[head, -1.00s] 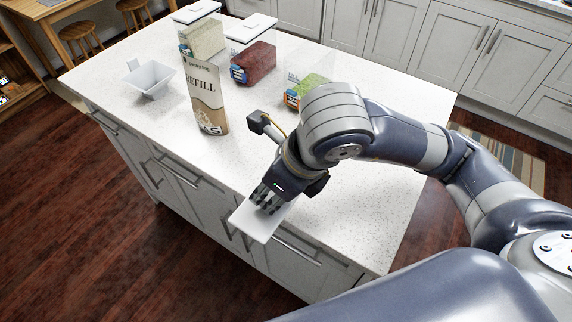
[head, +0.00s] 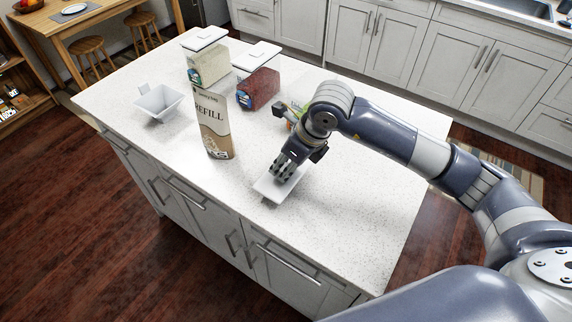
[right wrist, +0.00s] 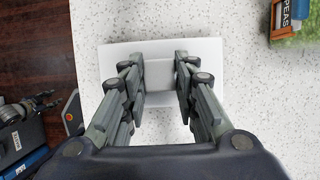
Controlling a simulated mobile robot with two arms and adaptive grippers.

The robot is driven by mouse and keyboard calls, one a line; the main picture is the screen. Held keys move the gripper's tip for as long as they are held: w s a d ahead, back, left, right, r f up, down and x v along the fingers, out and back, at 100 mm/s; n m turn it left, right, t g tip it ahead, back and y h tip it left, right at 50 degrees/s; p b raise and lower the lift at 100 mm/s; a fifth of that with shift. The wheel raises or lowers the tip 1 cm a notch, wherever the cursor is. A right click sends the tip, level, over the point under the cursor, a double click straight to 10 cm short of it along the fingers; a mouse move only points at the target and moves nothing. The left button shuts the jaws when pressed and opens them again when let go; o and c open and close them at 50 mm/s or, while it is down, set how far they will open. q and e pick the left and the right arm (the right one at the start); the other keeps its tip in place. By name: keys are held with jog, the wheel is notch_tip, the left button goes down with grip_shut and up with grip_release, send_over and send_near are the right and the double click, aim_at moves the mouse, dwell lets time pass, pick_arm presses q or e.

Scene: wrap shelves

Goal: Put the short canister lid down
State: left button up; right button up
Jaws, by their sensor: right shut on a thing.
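The short canister lid is a white, flat, square-cornered piece (head: 268,188) at the island's front edge area in the head view. It also shows in the right wrist view (right wrist: 210,54), with a raised grip block between the fingers. My right gripper (head: 281,175) is shut on this lid from above; its fingers show on both sides of the grip block in the right wrist view (right wrist: 160,78). The lid looks level and at or close above the counter; I cannot tell whether it touches.
The speckled white island counter (head: 340,220) has free room at front and right. A refill carton (head: 214,130) stands left of the gripper. A white scoop-like bowl (head: 158,102), a canister of pale grains (head: 208,66) and one of red beans (head: 258,88) stand behind. A peas canister (right wrist: 292,22) is close by.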

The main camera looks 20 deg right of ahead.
jog(key=shift+f, duration=1)
jog(key=o, duration=1.1)
pick_arm(q)
jog(key=shift+w+r, duration=0.3)
jog(key=shift+w, duration=0.2)
jog(key=shift+r, duration=0.1)
pick_arm(e)
jog(key=shift+r+p, duration=0.3)
pick_arm(q)
notch_tip(320, 180, down, 2)
jog(key=b, duration=0.2)
jog(key=shift+s+b, duration=0.15)
jog(key=shift+b, duration=0.15)
pick_arm(e)
jog(key=v, duration=1.1)
jog(key=shift+s+d+r, duration=0.1)
jog(key=shift+s+r, duration=0.15)
jog(key=shift+r, duration=0.1)
